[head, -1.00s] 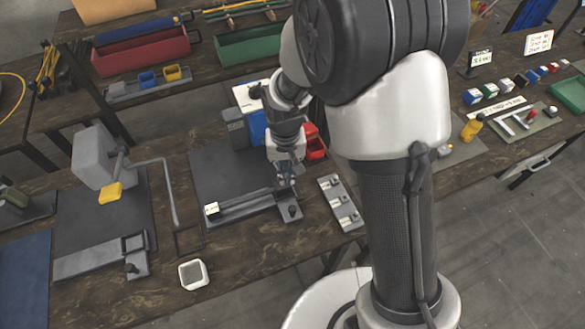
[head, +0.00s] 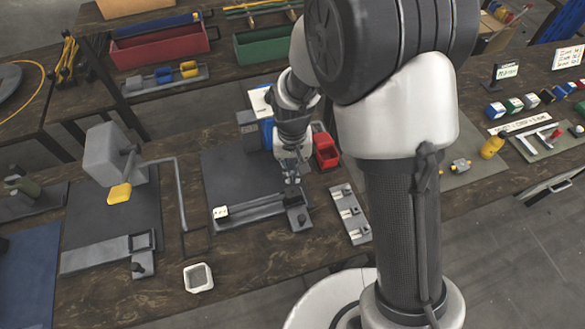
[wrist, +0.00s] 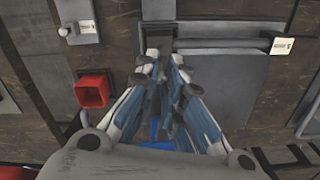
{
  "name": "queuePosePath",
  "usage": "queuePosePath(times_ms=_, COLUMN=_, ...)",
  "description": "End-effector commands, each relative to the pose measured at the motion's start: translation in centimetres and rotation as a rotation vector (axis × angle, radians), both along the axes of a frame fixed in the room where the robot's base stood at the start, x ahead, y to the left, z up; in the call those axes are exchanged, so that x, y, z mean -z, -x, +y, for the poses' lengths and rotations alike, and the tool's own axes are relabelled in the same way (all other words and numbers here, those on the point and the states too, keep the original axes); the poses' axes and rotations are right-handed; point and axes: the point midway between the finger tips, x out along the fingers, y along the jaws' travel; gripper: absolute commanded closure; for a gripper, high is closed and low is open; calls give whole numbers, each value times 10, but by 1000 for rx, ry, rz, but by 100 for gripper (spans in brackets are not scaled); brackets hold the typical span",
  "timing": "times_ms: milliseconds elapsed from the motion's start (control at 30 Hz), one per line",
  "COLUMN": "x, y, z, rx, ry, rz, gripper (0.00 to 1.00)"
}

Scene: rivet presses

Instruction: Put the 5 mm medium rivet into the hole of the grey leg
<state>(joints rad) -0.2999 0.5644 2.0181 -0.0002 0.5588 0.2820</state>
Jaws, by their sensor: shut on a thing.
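My gripper (head: 292,180) is over the near right part of the middle press station. It also shows in the wrist view (wrist: 160,60), pointing down with its fingers close together on something small. I cannot make out the rivet between the fingertips. A long grey bar (head: 250,207), which looks like the grey leg, lies along the near edge of the dark mat (head: 225,165), with a white tag (head: 220,212) at its left end. The bar also shows in the wrist view (wrist: 220,45). Its right end is close below the fingertips. Its hole is not visible.
A grey end block (head: 299,218) is beside the bar's right end. A tray with small grey fixtures (head: 350,214) lies to the right. A red bin (head: 326,150) stands behind right. A press with a yellow pad (head: 120,193) and a white dish (head: 198,278) are left.

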Motion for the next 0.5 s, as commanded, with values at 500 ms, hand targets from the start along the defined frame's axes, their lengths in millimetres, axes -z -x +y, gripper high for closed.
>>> queuePosePath(times_ms=500, x=32, y=0, z=0, rx=-1, ry=0, rz=1, gripper=100)
